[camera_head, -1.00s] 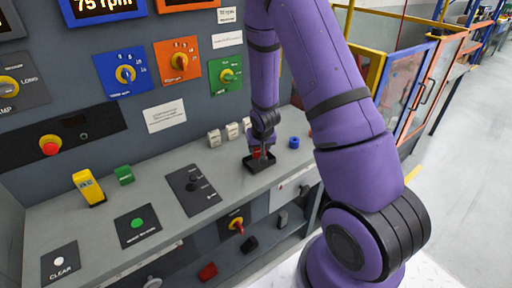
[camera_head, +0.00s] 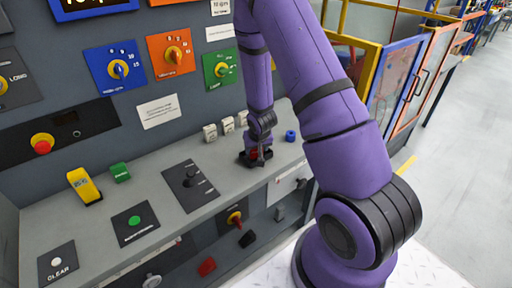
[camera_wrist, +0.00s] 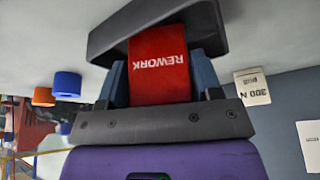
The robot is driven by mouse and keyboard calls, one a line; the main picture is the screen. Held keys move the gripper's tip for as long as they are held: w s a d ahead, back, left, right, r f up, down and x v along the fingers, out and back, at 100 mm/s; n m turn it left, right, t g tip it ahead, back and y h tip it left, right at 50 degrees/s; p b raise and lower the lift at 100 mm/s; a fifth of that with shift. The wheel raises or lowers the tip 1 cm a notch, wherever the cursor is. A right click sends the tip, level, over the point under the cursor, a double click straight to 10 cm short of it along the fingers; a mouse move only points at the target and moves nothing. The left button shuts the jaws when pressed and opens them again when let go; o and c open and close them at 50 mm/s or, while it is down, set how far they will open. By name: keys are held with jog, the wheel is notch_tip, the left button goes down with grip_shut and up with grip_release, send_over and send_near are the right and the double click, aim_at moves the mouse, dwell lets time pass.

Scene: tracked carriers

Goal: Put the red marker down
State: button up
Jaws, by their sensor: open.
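The red marker (camera_wrist: 162,62), a red block lettered REWORK, stands between the two fingers of my gripper (camera_wrist: 162,80) in the wrist view. The fingers are open, one on each side of it. Its far end reaches into a black tray (camera_wrist: 213,28); whether it touches the tray's floor is hidden. In the head view my gripper (camera_head: 259,152) is low over the grey ledge at the tray (camera_head: 245,162), and only a little red of the marker (camera_head: 253,154) shows.
A blue ring-like piece (camera_head: 290,135) stands right of the tray on the ledge. An orange cylinder (camera_wrist: 42,97) shows in the wrist view. A black switch plate (camera_head: 190,185) lies left of the tray.

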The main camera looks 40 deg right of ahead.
jog(key=shift+a, duration=0.1)
jog(key=s+a+r+n, duration=0.1)
jog(key=s+a+r, duration=0.25)
jog(key=r, duration=0.65)
jog(key=s+a+r, duration=0.2)
jog(key=s+r, duration=0.2)
jog(key=r, duration=0.7)
jog(key=s+a+r+n, duration=0.15)
jog(key=s+r, duration=0.25)
jog(key=r, duration=0.6)
jog(key=s+a+r+n, duration=0.1)
jog(key=s+a+r, duration=0.2)
jog(key=s+r, duration=0.2)
jog(key=s+a+r+t+y, duration=0.1)
jog(key=s+a+r, duration=0.2)
jog(key=s, duration=0.7)
notch_tip(320, 180, up, 3)
jog(key=shift+s+a+f+n+y, duration=0.15)
jog(key=shift+s+f+n+y, duration=0.05)
jog(key=shift+s+n+y, duration=0.15)
